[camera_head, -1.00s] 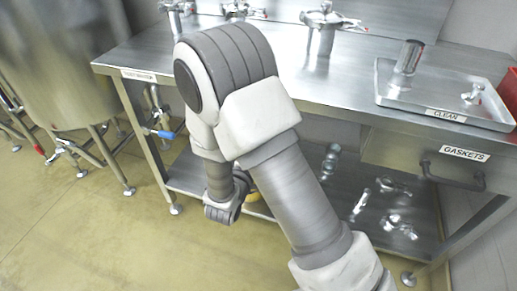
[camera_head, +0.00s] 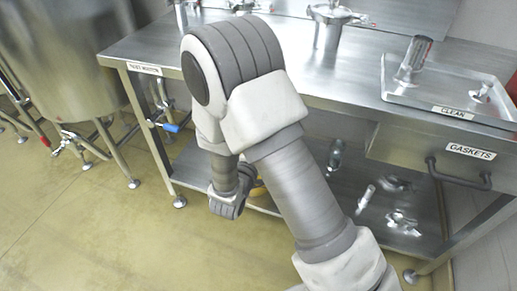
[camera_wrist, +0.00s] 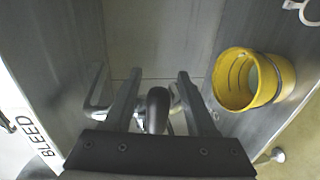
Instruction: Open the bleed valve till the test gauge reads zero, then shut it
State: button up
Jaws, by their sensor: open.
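In the wrist view a BLEED label (camera_wrist: 35,137) stands at the lower left. My open gripper (camera_wrist: 157,78) has one finger on each side of a dark rounded bar end (camera_wrist: 158,100); I cannot tell whether this is the valve's handle or whether the fingers touch it. Shiny bent pipe (camera_wrist: 98,92) shows beside the fingers. In the head view a blue-handled valve (camera_head: 168,127) hangs under the table's left end, below a label reading TEST STATION. My arm hides the fingers there. No gauge face is readable.
A yellow open container (camera_wrist: 226,88) lies to the right of the fingers. The steel table (camera_head: 150,45) holds a CLEAN tray (camera_head: 400,97), with a GASKETS drawer (camera_head: 400,148) below. Loose fittings (camera_head: 397,222) lie on the lower shelf. A large tank (camera_head: 60,60) stands left; floor between is clear.

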jog(key=p+v, duration=0.3)
jog(key=v, duration=1.4)
jog(key=shift+s, duration=0.15)
jog(key=w+d+r+m+g+h, duration=0.1)
jog(key=d+r+m+g+h, duration=0.3)
jog(key=d, duration=0.4)
jog(key=s+d+r+m+g+y, duration=0.1)
jog(key=s+d+r+m+g, duration=0.35)
jog(key=d, duration=0.25)
jog(key=s+d+r+m+g+y, duration=0.1)
jog(key=s+d+r+m+g, duration=0.25)
jog(key=d+g, duration=0.2)
notch_tip(320, 180, up, 34)
jog(key=s+a+m+t+y+p, duration=0.1)
jog(key=t+y+p, duration=0.3)
jog(key=p, duration=2.1)
jog(key=y, duration=0.3)
jog(key=shift+s+a+m+t+p, duration=0.3)
jog(key=shift+s+a+m+t, duration=0.1)
